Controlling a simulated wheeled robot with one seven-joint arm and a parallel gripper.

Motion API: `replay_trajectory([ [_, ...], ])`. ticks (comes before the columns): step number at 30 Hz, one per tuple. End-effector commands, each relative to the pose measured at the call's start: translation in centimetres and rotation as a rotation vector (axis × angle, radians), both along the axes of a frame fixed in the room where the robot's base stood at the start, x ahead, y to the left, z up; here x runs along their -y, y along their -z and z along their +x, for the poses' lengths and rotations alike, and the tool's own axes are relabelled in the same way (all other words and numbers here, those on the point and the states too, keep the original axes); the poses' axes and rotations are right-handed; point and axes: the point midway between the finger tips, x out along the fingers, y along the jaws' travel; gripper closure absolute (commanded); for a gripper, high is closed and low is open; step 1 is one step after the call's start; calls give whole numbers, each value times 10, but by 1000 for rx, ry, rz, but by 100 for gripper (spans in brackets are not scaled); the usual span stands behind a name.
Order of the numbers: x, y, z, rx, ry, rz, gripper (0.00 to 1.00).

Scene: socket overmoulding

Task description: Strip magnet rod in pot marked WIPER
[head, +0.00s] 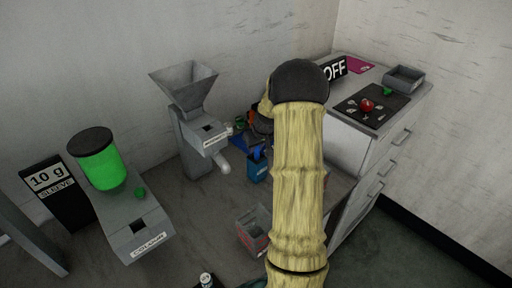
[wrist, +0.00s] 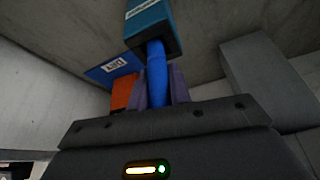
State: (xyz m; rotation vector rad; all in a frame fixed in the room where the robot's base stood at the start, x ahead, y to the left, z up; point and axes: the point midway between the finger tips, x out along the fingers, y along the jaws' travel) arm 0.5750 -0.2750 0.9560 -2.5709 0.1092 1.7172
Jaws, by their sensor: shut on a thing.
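In the wrist view my gripper (wrist: 165,85) is shut on a blue rod (wrist: 157,72), which stands out between its two fingers. The far end of the rod meets the dark opening of a teal-blue pot (wrist: 150,22); I cannot tell how deep it sits. The pot's label is too blurred to read. In the head view a blue pot (head: 257,169) with a small pale label stands on the worktop, just left of my arm. My gripper there is mostly hidden behind my arm.
A grey hopper machine (head: 187,125) stands left of the blue pot. A grey bin (head: 254,238) is in front. A green-cylinder dispenser (head: 103,165) is at far left. A counter with a black board (head: 372,106) and grey tray (head: 404,78) is at right.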

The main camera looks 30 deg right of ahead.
Motion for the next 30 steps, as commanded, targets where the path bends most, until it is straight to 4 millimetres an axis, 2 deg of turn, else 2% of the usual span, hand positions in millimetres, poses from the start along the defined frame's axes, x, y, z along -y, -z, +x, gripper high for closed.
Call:
replay_trajectory([
  [3,0,-11,0,2,0,-1,100],
  [30,0,-61,1,2,0,-1,100],
])
